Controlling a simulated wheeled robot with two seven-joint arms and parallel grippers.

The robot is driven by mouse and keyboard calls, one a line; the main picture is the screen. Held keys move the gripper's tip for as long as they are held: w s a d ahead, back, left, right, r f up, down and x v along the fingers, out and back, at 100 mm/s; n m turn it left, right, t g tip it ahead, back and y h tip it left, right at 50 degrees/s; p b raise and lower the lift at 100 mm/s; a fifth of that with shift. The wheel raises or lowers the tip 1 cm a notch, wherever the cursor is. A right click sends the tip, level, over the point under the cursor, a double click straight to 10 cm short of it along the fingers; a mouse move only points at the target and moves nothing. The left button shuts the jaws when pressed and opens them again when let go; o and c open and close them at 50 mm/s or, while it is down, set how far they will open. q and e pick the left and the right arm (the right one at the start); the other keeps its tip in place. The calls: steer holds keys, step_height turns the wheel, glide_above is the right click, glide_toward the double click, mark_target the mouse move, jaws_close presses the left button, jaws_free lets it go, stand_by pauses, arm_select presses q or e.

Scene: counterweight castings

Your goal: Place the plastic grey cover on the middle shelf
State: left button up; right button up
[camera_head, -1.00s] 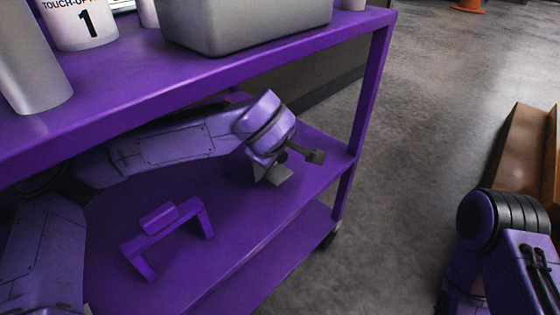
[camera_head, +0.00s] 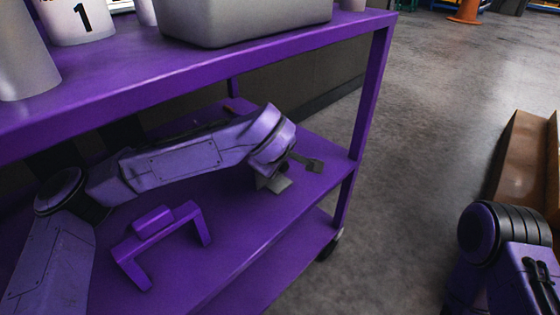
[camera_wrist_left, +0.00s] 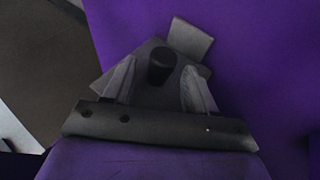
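The grey cover (camera_head: 274,183) is a small flat grey plate at the right end of the purple middle shelf (camera_head: 235,222). In the left wrist view, the cover (camera_wrist_left: 189,40) has an angular outline and a dark round knob (camera_wrist_left: 161,66). My left gripper (camera_head: 290,170) is at the cover, low over the shelf. In the left wrist view, the fingers of my left gripper (camera_wrist_left: 158,84) stand apart on either side of the knob, with small gaps visible. Whether the cover rests fully on the shelf is hard to tell. My right gripper is out of view.
A purple bracket (camera_head: 155,235) stands on the shelf left of the cover. The top shelf (camera_head: 200,68) overhangs my left arm and carries a grey bin (camera_head: 245,22) and white containers. A cart post (camera_head: 370,90) rises at the right. Brown boxes (camera_head: 525,160) stand on the floor.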

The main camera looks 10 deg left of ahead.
arm_select(q)
steer(key=shift+s+r, duration=0.1)
steer(key=shift+r, duration=0.3)
steer(key=p+v, duration=0.3)
steer(key=v, duration=0.4)
steer(key=shift+f, duration=0.1)
